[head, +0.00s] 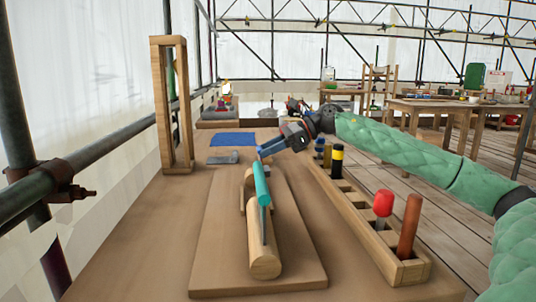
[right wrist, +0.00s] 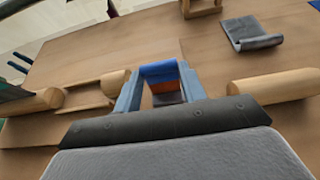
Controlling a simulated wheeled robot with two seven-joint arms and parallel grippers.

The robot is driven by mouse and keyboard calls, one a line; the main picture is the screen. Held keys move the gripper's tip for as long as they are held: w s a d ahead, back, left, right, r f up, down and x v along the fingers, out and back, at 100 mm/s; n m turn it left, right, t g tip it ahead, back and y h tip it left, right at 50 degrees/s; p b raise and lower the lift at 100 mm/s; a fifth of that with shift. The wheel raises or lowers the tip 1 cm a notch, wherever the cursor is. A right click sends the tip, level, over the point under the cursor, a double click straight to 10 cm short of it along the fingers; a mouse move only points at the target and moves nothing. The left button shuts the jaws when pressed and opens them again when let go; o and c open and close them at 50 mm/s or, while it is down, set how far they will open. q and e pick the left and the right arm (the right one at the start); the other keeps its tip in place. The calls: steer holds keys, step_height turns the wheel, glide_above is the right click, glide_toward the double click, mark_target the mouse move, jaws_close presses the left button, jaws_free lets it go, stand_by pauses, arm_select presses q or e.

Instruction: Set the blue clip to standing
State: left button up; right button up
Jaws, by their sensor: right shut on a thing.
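My right gripper (head: 264,152) reaches in from the right over the far end of the wooden base board (head: 300,270). In the right wrist view its pale blue fingers (right wrist: 160,95) are shut on the blue clip (right wrist: 158,69), which has an orange-brown part below its blue top. In the head view I cannot tell the clip apart from the fingers. A wooden round piece (head: 265,262) lies along the board, with a long teal-topped tool (head: 261,185) on it. In the wrist view, wooden round pieces show to either side of the fingers. My left gripper is not in view.
A wooden rack (head: 360,222) with red, brown and yellow-black handled tools stands right of the board. A tall wooden frame (head: 158,110) stands at the left. A grey metal piece (head: 223,158) and a blue mat (head: 233,139) lie behind. The left tabletop is clear.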

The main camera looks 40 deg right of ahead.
stand_by(0.4)
steer(key=o, duration=1)
steer(key=shift+v, duration=3.9)
